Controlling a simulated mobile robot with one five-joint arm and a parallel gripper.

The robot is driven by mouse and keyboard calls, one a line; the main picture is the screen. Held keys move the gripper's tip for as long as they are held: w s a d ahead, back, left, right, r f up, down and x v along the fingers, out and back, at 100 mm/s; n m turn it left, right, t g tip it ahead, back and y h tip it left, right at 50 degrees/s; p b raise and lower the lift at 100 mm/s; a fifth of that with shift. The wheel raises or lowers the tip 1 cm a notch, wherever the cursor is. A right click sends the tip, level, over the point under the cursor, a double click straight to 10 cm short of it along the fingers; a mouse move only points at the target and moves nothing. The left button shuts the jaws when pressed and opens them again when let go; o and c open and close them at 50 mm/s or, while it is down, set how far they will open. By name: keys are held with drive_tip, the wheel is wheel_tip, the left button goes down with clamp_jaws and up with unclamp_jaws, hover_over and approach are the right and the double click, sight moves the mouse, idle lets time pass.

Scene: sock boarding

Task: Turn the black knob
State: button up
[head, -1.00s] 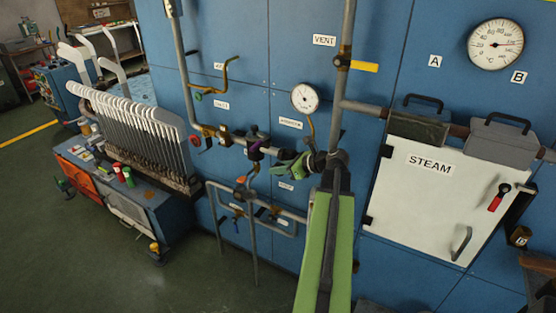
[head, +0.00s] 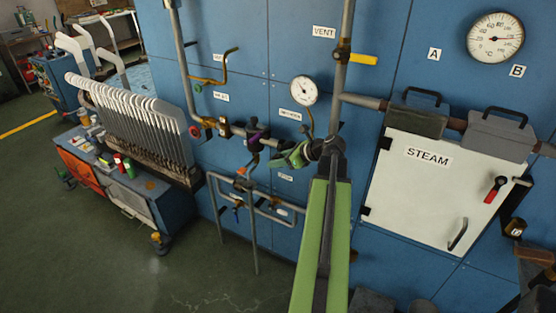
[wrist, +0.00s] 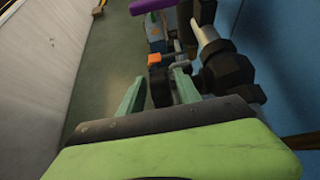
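My green gripper (head: 281,160) is in front of the blue wall panel, beside the pipework below the small gauge. In the wrist view its two pale green fingers (wrist: 159,88) stand apart. A dark round part, which looks like the black knob (wrist: 160,89), shows between them, nearer the right finger. I cannot tell whether either finger touches it.
A grey pipe with a black fitting (wrist: 230,76) is close on the right of my fingers. A purple handle (head: 257,138) and an orange knob (head: 241,171) are left of my gripper. A small gauge (head: 304,90) is above, and a white STEAM door (head: 420,195) is at right.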

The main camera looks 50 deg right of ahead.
drive_tip(key=p+v, duration=0.9)
drive_tip(key=v, duration=0.8)
drive_tip(key=shift+s, duration=0.25)
drive_tip(key=shift+r, duration=0.1)
